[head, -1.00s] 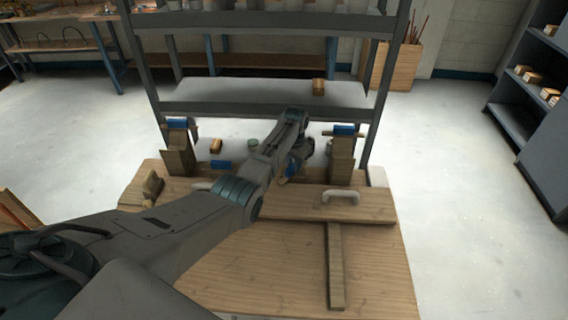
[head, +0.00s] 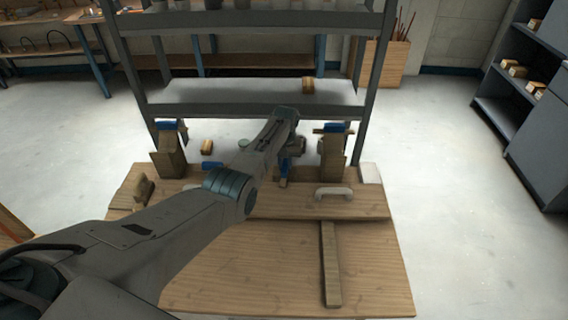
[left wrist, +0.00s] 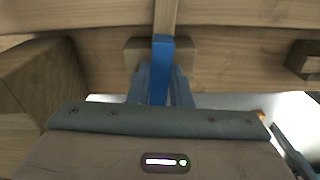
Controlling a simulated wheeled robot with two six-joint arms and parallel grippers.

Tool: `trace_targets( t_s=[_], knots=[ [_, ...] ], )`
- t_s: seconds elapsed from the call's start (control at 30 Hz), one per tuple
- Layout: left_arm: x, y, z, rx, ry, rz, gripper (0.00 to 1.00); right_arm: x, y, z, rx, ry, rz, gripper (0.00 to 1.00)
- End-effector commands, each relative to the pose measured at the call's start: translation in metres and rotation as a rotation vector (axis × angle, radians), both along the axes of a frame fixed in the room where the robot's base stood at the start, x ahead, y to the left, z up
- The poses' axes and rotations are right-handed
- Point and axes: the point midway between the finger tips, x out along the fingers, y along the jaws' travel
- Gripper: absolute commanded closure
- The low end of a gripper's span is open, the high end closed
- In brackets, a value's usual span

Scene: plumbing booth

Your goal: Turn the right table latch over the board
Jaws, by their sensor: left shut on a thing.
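The right table latch has a blue handle (left wrist: 160,70) and a narrow wooden bar (left wrist: 165,16), in front of a wooden block in the left wrist view. My left gripper (left wrist: 160,88) is shut on the blue handle, with a finger on each side. In the head view my left gripper (head: 287,160) is at the table's back edge, largely hidden by my own arm. A little wood (head: 283,183) shows just below it, close to the board (head: 300,207). The board lies across the back of the table. My right gripper is not in view.
A white handle (head: 334,193) stands on the board. Wooden posts with blue-topped pieces rise at the left (head: 167,158) and right (head: 332,155) behind the table. A wooden strip (head: 330,265) lies on the tabletop (head: 270,270). A grey shelf rack (head: 250,108) stands behind.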

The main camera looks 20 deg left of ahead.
Motion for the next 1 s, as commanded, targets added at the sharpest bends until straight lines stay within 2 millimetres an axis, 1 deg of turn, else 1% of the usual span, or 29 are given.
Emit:
trace_targets(
  t_s=[0.33, 0.37, 0.4, 0.47, 0.77, 0.87, 1.0],
  knots=[
    [0.001, 0.000, 0.001, 0.000, -0.005, 0.001, 1.00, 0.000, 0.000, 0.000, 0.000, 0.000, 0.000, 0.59],
    [0.001, 0.000, 0.001, 0.000, -0.005, 0.001, 0.78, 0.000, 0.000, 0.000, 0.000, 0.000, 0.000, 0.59],
    [0.001, 0.000, 0.001, 0.000, -0.004, 0.001, 0.70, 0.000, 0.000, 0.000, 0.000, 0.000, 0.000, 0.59],
    [0.001, 0.000, 0.001, 0.001, -0.004, 0.001, 0.60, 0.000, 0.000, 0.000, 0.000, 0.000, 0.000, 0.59],
    [0.001, 0.000, 0.002, 0.000, -0.002, 0.001, 0.60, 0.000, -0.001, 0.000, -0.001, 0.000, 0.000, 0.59],
    [0.001, 0.000, 0.008, 0.000, -0.002, 0.001, 0.60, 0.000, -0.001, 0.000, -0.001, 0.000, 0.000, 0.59],
    [0.001, 0.000, 0.027, 0.000, -0.006, 0.001, 0.60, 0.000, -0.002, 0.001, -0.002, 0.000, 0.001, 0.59]
  ],
)
